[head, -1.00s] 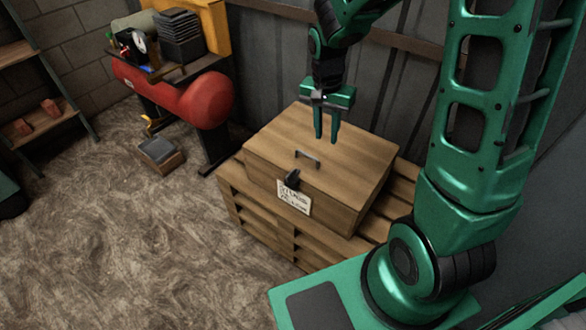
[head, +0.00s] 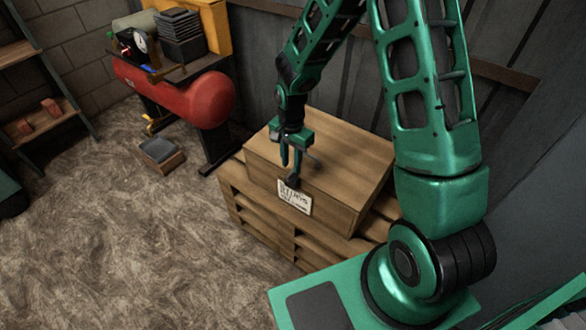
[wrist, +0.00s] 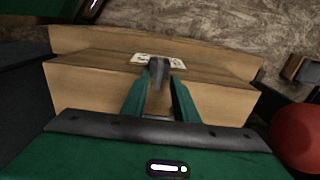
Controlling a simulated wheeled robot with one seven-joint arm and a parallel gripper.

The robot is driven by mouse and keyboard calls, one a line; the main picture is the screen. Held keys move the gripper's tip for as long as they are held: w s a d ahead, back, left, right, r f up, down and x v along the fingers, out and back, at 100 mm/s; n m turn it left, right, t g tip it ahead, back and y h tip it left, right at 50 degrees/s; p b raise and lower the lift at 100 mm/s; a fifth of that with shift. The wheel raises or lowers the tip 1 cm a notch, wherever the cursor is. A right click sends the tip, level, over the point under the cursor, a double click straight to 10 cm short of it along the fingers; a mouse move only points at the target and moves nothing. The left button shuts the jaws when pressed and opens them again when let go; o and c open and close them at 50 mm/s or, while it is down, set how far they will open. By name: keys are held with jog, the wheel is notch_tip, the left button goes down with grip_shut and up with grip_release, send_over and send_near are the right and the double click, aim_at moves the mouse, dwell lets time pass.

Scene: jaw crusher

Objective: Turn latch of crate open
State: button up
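The wooden crate (head: 345,178) sits on a stack of slatted pallets, its lid closed. Its dark latch (head: 293,182) is at the front top edge, above a white written label (head: 295,198). My gripper (head: 291,172) points down over the crate's front edge, right at the latch. In the wrist view the green fingers (wrist: 158,85) are apart, with the latch (wrist: 157,68) between or just beyond their tips. I cannot tell whether they touch it. The label (wrist: 150,58) lies just past the latch there. The lid handle is mostly hidden by my gripper in the head view.
The pallets (head: 262,222) stand against a grey metal wall. A red tank (head: 205,98) with a loaded top stands to the left. A small box (head: 160,155) lies on the floor beside it. The floor at front left is clear.

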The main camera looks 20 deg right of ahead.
jog(key=shift+f, duration=1.9)
